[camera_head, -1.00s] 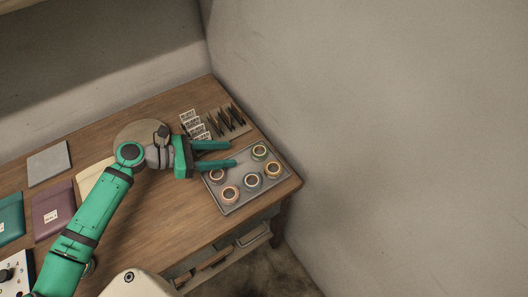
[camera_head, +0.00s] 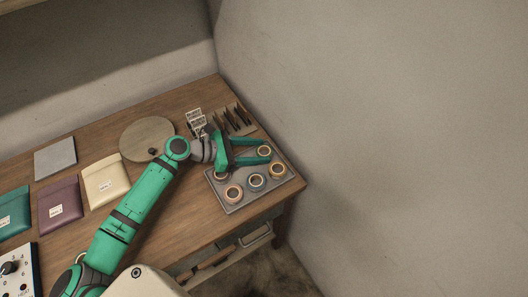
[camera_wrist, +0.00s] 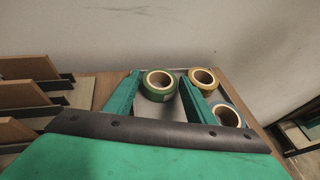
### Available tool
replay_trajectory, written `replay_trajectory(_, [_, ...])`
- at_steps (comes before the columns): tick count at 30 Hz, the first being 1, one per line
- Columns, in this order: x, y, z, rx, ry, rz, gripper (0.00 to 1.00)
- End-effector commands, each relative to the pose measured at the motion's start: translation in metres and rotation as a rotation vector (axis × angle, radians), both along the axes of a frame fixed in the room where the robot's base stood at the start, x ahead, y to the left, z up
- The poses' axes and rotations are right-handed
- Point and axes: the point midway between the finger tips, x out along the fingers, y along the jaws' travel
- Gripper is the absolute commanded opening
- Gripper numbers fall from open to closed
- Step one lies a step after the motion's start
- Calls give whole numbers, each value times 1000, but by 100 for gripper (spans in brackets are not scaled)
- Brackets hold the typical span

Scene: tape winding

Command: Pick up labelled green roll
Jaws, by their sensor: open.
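The green roll (camera_wrist: 149,90) stands hole-up on the grey tray, with a pale patch low on its right side; I cannot read any label there. In the head view the green roll (camera_head: 264,146) is at the tray's far corner. My gripper (camera_head: 266,150) is open and empty. In the wrist view its two teal fingers (camera_wrist: 160,78) lie either side of the green roll, which shows between and ahead of them. I cannot tell whether the fingers touch it.
The tray (camera_head: 234,207) also holds a yellow roll (camera_head: 276,177), a blue-grey roll (camera_head: 256,188), a pink-orange roll (camera_head: 233,199) and a partly hidden roll. The wall (camera_head: 370,130) is close on the right.

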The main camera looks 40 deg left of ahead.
Motion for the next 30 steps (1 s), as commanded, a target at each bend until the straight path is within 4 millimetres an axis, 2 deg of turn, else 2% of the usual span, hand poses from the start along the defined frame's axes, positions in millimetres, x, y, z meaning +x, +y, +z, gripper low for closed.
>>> replay_trajectory(9, [5,-3,-2,1,1,1,50])
replay_trajectory(13, [4,-3,-2,1,1,1,23])
replay_trajectory(23, [4,-3,0,2,0,1,23])
replay_trajectory(26, [4,-3,10,4,0,0,23])
replay_trajectory(30, [4,-3,35,6,0,-2,23])
